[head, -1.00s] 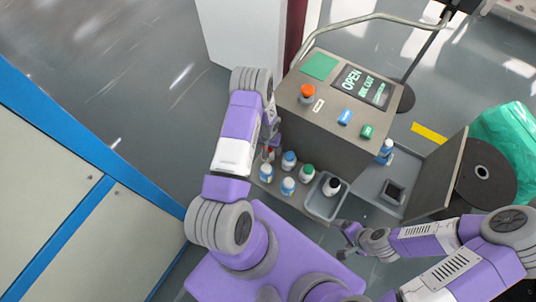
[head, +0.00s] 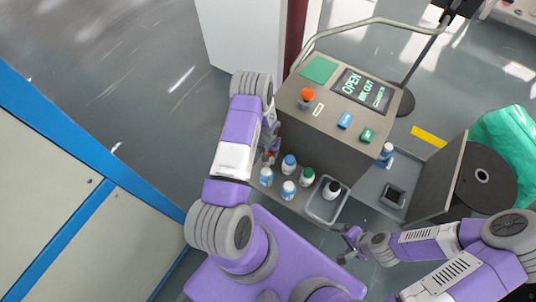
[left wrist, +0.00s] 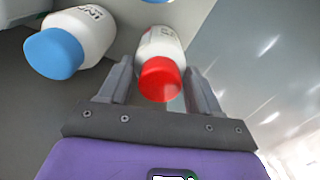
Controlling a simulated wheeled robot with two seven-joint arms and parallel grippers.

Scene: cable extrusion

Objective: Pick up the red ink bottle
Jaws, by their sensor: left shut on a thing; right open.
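The red ink bottle (left wrist: 160,78), a white bottle with a red cap, is between the two fingers of my left gripper (left wrist: 158,73) in the left wrist view. The gripper is shut on it, with the cap facing the camera. In the head view, the left gripper (head: 268,150) is at the left end of the row of bottles, and the arm and fingers hide most of the red bottle there. I cannot tell whether the bottle still touches the shelf. My right gripper (head: 350,243) is open and empty, in front of and right of the grey tray.
A grey tray (head: 318,216) holds a black-capped bottle (head: 332,190). The machine (head: 330,130) rises behind. Another blue-capped bottle (head: 386,152) stands at its right.

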